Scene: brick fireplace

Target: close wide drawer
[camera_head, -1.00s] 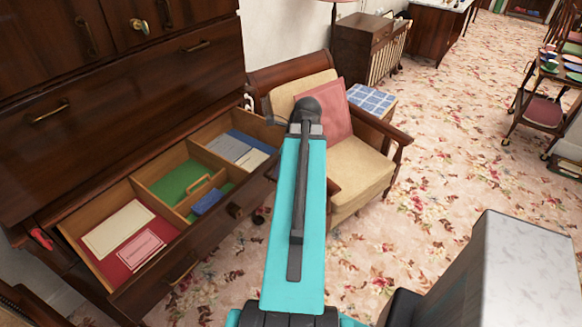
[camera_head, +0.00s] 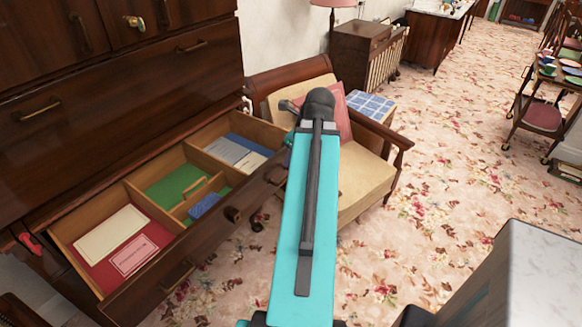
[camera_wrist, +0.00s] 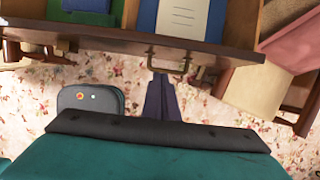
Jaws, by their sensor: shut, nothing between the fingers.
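The wide drawer (camera_head: 206,248) of the dark wooden cabinet stands pulled out in the head view. Its compartments hold red, green, blue and cream flat items. Its front has a central knob (camera_head: 232,214) and metal handles at either side. In the wrist view the drawer's front edge (camera_wrist: 105,38) runs across the top, with one metal handle (camera_wrist: 168,64) near the middle. My gripper (camera_wrist: 160,78) is shut and empty, with its dark fingers pointing at the drawer front just below that handle. Whether the tips touch it I cannot tell. My arm hides the gripper in the head view.
A wooden armchair (camera_head: 362,185) with a cream seat and pink cushion stands just right of the drawer. A red item (camera_head: 30,243) sits at the cabinet's left edge. Flowered carpet (camera_head: 440,190) lies open to the right. A trolley (camera_head: 545,105) stands far right.

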